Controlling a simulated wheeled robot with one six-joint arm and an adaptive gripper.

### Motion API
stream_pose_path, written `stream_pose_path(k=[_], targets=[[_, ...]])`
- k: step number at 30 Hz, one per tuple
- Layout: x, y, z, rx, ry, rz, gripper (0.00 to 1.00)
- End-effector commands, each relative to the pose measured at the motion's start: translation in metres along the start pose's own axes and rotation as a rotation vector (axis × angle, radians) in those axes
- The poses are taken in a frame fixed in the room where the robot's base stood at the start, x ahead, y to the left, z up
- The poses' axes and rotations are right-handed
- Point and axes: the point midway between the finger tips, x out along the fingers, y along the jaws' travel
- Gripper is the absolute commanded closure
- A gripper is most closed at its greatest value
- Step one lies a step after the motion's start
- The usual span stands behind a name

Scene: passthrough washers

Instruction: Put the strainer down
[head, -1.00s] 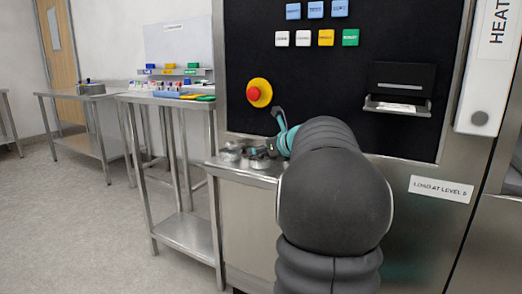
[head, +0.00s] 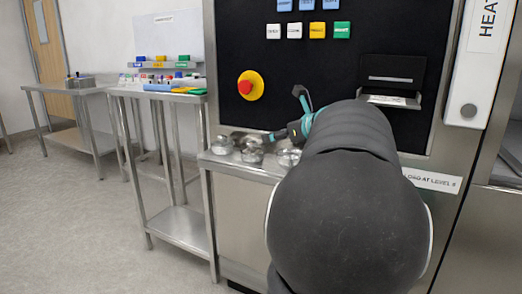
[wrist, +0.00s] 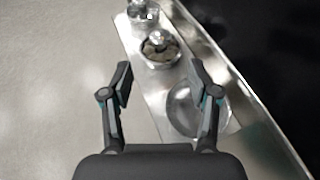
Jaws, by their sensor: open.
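My gripper (wrist: 160,82) is open, with its two fingers well apart and nothing held between them. It also shows in the head view (head: 287,132), above the steel ledge (head: 247,168) of the machine. A round, shallow, shiny bowl-like piece (wrist: 181,108), which may be the strainer, rests on the ledge beside and partly behind the right finger. Two more round, shiny pieces stand in a row farther along the ledge, the nearer (wrist: 160,47) with dark contents and the farther (wrist: 144,14) at the end. I cannot tell for sure which piece is the strainer.
The machine's black panel (head: 290,95) rises behind the ledge, with a red stop button (head: 250,85) and a slot tray (head: 390,101). A steel table (head: 150,98) with colored items stands to the left. The floor (head: 75,210) in front is clear.

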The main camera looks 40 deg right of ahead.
Motion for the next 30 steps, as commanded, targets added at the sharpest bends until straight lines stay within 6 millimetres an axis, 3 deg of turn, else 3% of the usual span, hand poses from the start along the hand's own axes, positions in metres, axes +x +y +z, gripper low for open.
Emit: stream_pose_path(k=[7, 10, 14, 18, 21, 24, 30], targets=[[-0.001, 0.003, -0.001, -0.009, 0.004, 0.003, 0.40], [0.004, 0.025, -0.003, -0.090, 0.031, 0.029, 0.40], [0.015, 0.092, -0.019, -0.361, 0.115, 0.120, 0.40], [0.015, 0.183, -0.054, -0.800, 0.206, 0.277, 0.40], [0.004, 0.238, -0.085, -1.129, 0.242, 0.397, 0.40], [-0.013, 0.284, -0.118, -1.464, 0.251, 0.524, 0.40], [-0.054, 0.343, -0.187, -2.142, 0.195, 0.776, 0.40]])
